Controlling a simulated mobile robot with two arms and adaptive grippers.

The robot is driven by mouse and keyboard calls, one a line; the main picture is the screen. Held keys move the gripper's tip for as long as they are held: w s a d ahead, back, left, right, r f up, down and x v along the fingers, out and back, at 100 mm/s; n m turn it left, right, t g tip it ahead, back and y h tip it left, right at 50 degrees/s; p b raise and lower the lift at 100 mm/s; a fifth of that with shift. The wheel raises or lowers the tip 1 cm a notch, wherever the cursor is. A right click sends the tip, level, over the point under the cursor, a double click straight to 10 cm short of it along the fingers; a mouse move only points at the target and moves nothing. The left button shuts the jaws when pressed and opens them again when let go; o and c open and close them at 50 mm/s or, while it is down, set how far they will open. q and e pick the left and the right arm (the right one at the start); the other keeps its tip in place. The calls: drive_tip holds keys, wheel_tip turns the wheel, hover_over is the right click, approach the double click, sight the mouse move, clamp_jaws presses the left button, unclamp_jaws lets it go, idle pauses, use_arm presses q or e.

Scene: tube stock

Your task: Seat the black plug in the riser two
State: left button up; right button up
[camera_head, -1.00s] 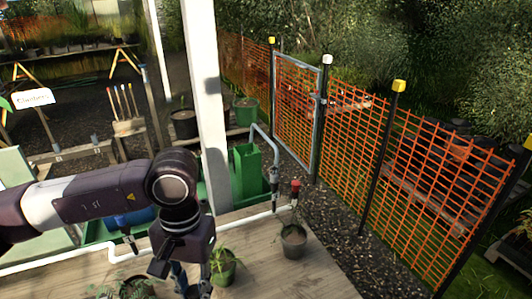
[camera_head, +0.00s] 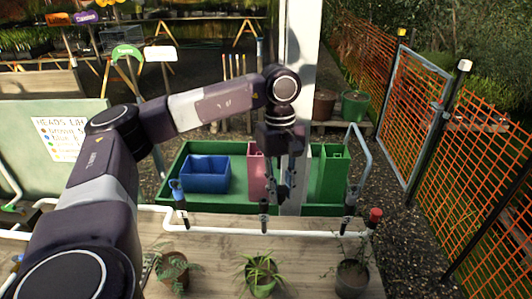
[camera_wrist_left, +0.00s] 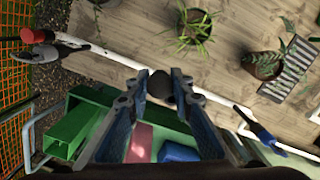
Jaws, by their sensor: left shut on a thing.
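My left gripper (camera_head: 282,192) hangs fingers down just behind and right of the middle riser (camera_head: 264,212) in the head view. In the left wrist view its blue-grey fingers (camera_wrist_left: 158,76) close on a dark, rounded thing, which looks like the black plug (camera_wrist_left: 161,88). The plug cannot be made out in the head view. A riser with a blue top (camera_head: 178,200) stands to the left and a grey-topped riser (camera_head: 349,202) to the right on the white pipe (camera_head: 225,231). In the wrist view the fingers and plug hide the middle riser. My right gripper is out of view.
A white post (camera_head: 298,60) stands behind. Potted plants (camera_head: 262,275) stand on the deck in front. A red cap (camera_head: 375,214) marks the pipe's right end.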

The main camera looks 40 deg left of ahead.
use_arm(q)
drive_tip(key=a+r+n+p, duration=0.1)
drive_tip(key=a+r+n, duration=0.3)
drive_tip(key=a, duration=0.2)
drive_tip(key=shift+t, duration=0.3)
drive_tip(key=shift+w+a+f+b, duration=0.15)
drive_tip(key=shift+f+b, duration=0.55)
drive_tip(key=shift+f, duration=0.35)
drive_tip(key=shift+w+f+b, duration=0.15)
drive_tip(key=shift+f+b, duration=0.5)
drive_tip(key=shift+f, duration=0.35)
drive_tip(key=shift+w+a+f+b, duration=0.15)
drive_tip(key=shift+f+b, duration=0.55)
drive_tip(key=shift+f, duration=0.35)
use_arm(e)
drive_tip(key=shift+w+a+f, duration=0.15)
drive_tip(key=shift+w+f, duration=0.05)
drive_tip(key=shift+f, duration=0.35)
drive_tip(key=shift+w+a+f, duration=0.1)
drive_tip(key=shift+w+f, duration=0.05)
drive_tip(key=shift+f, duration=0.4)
use_arm(q)
drive_tip(key=shift+f, duration=0.15)
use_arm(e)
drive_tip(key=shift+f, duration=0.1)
use_arm(q)
drive_tip(key=shift+f, duration=0.15)
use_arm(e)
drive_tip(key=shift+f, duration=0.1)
